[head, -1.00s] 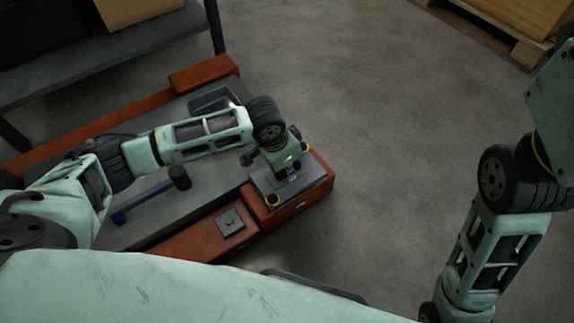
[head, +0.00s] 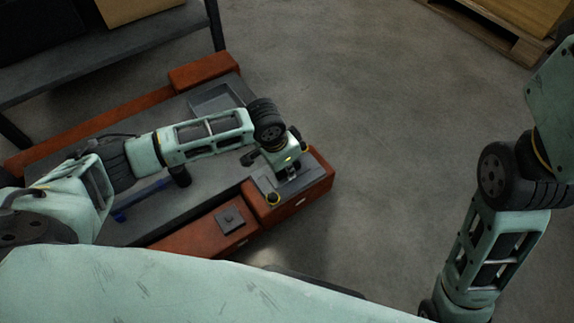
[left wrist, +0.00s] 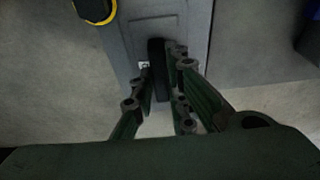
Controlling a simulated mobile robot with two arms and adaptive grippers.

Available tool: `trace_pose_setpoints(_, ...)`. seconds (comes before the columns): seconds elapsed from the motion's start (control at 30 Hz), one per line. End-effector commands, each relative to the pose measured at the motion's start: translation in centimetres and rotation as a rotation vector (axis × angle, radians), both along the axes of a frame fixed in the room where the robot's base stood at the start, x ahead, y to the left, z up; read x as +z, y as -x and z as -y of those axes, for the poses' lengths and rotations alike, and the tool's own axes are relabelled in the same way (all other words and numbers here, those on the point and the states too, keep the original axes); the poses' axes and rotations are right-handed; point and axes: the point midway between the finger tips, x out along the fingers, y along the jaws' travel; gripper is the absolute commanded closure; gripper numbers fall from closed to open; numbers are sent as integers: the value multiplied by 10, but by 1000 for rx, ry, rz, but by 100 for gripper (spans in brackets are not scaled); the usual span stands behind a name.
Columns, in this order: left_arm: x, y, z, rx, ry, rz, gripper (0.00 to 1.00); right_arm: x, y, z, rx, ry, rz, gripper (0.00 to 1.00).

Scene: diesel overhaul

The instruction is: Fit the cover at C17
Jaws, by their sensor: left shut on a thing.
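My left gripper (head: 287,172) is over the right end of a red box (head: 310,188) in the head view. A grey plate, which looks like the cover (head: 265,184), lies at the top of that box under the gripper. In the left wrist view the plate (left wrist: 125,38) runs away from the fingers, with a small white label (left wrist: 143,65) on it. My left fingers (left wrist: 160,95) are shut on a black upright bar (left wrist: 156,58) at the plate. Whether the plate sits fully flush is hidden by the gripper. My right gripper is out of view.
A small square dark piece (head: 231,220) lies on the red front beam. A grey tray (head: 212,98) and a blue-handled tool (head: 140,198) are on the grey deck. Open floor (head: 390,150) lies to the right.

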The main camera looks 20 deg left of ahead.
Motion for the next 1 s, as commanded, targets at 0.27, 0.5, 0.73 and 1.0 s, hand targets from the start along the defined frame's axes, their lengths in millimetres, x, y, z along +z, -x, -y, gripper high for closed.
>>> trace_pose_setpoints(0.27,1,-1,0,0,2,2,82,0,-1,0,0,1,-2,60)
trace_pose_setpoints(0.5,1,0,0,0,1,1,64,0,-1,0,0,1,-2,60)
trace_pose_setpoints(0.73,-1,1,0,1,-1,-3,64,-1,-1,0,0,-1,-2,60)
trace_pose_setpoints(1.0,28,5,-4,0,0,3,64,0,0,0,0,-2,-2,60)
